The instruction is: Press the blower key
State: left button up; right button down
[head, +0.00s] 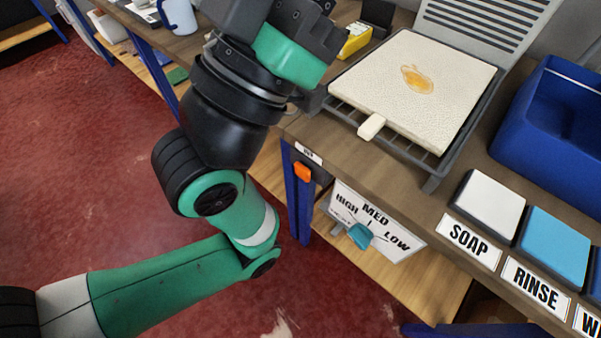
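No key is clearly marked as a blower key. An orange switch (302,171) sits on a dark housing on the table's front edge, under a small white label too small to read. Below it hangs a panel marked HIGH, MED and LOW (376,226) with a teal knob (360,235). My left arm comes in from the left and bends up, with my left gripper (295,40) at the top, left of the rack and above the switch in the picture. Its fingers cannot be made out clearly. My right gripper is out of view.
A cream rug piece (415,90) with an orange-brown stain lies on a dark rack (438,172). A blue bin (545,125) stands at right. White SOAP (488,203) and blue RINSE (553,243) pads line the front edge. A yellow object (355,40) lies behind. Red floor is open at left.

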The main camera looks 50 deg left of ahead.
pick_arm(q)
grip_shut()
dwell(1.1)
